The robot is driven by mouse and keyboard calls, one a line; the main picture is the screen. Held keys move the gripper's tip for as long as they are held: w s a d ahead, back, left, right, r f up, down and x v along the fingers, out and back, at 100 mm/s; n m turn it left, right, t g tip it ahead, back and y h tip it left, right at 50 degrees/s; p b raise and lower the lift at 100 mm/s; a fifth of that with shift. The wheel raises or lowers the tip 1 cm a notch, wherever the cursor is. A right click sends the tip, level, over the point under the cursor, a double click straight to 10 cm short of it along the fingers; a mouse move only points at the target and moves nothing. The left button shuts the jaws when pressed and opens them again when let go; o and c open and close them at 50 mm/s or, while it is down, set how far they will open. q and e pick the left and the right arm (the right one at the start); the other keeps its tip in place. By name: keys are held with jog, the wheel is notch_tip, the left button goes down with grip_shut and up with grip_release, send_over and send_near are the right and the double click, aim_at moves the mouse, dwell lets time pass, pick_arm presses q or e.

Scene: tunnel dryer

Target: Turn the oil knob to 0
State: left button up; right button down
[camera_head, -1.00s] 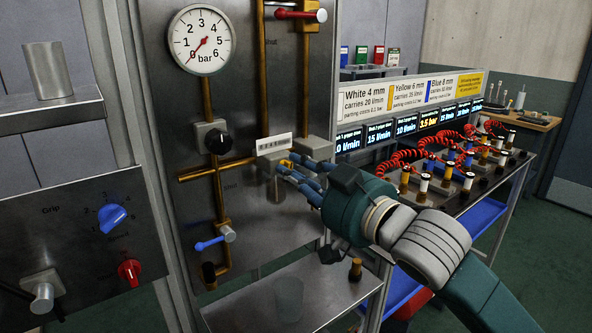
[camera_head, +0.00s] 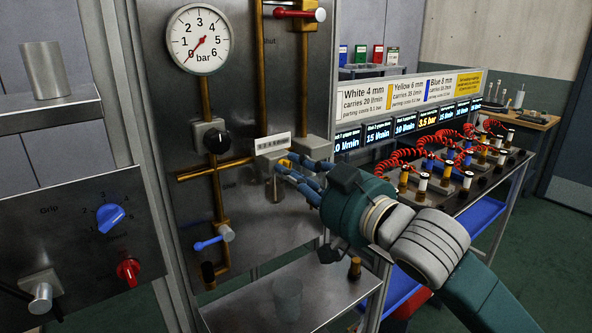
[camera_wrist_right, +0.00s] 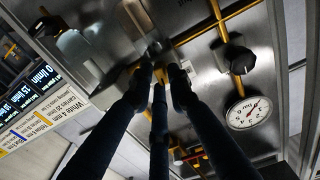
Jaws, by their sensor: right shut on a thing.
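No knob in view carries a readable oil label. I cannot tell exactly which number the blue knob points to. My right gripper (camera_head: 284,172) is far to the right of them, at a grey block (camera_head: 270,157) with a white label on the back panel. Its blue fingers are shut on a small yellow part (camera_head: 285,163), largely hidden by them. The yellow part also shows in the right wrist view (camera_wrist_right: 159,72). My left gripper is out of view.
The pressure gauge (camera_head: 198,40) reads about 0 bar. Below it are a black knob (camera_head: 217,141), brass pipes and a blue lever valve (camera_head: 213,241). A clear cup (camera_head: 288,297) stands on the lower shelf (camera_head: 325,290). A bench with red coiled hoses lies right.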

jog(key=shift+s+a+r, duration=0.1)
jog(key=shift+r, duration=0.05)
dwell(0.4)
jog(key=c, duration=1.7)
grip_release()
jog(key=shift+s+a, duration=0.1)
jog(key=shift+s+d, duration=0.1)
jog(key=shift+d, duration=0.1)
jog(key=v, duration=0.7)
jog(key=shift+s, duration=0.1)
